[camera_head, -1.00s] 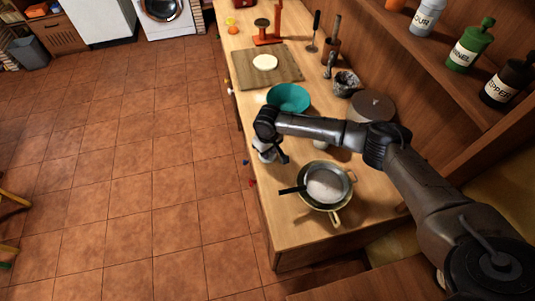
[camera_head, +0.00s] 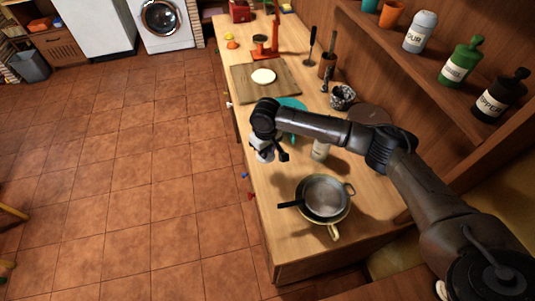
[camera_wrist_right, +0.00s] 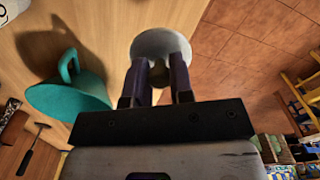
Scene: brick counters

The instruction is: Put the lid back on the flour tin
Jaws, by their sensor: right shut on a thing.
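My right gripper (camera_wrist_right: 160,85) is shut on a pale round piece with a small knob (camera_wrist_right: 160,42), which looks like a lid. In the head view my right gripper (camera_head: 272,156) hangs over the counter's left edge, and the held piece is hard to make out. A pale tin (camera_head: 320,150) stands on the counter to the gripper's right, partly under my forearm; I cannot read a label. A pale container with lettering ending in "OUR" (camera_head: 418,36) stands on the wall shelf. My left gripper is not in view.
A pan with a sieve (camera_head: 325,196) stands at the counter's near end. A cutting board (camera_head: 250,90) with a white disc lies further back. Green and black bottles (camera_head: 463,62) line the shelf.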

